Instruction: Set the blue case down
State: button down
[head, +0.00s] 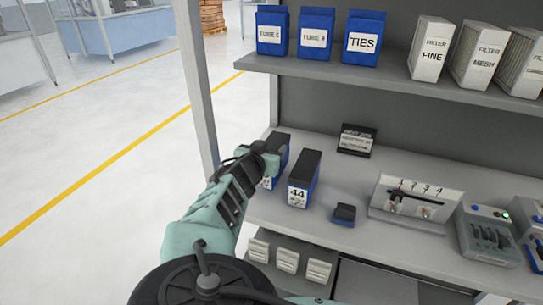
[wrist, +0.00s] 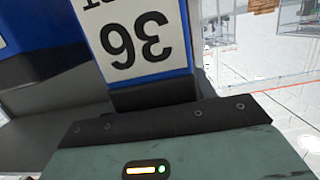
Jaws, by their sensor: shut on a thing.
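My gripper (head: 264,158) is at the left end of the lower shelf (head: 262,212) in the head view. It is shut on a blue case (head: 280,163) with a dark top, partly hidden behind my gripper. In the wrist view the blue case (wrist: 184,73) shows a white label with an upside-down number that looks like 36. The fingertips are not clear in either view. I cannot tell if the case's bottom touches the shelf. A similar blue case marked 44 (head: 304,182) stands upright just to its right, with a narrow gap between them.
A small dark-blue block (head: 344,214), a black sign (head: 357,140) and a numbered switch panel (head: 415,203) sit farther right. The upper shelf (head: 380,80) holds blue boxes and white filters overhead. A grey post (head: 196,85) stands left of my gripper.

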jog(key=shift+f+p, duration=0.6)
jog(key=shift+f, duration=1.2)
jog(key=c, duration=0.5)
grip_release()
jog(key=shift+s, duration=0.15)
jog(key=v, duration=1.1)
jog(key=shift+s+a+r, duration=0.1)
jog(key=shift+s+r, duration=0.05)
jog(key=shift+s, duration=0.25)
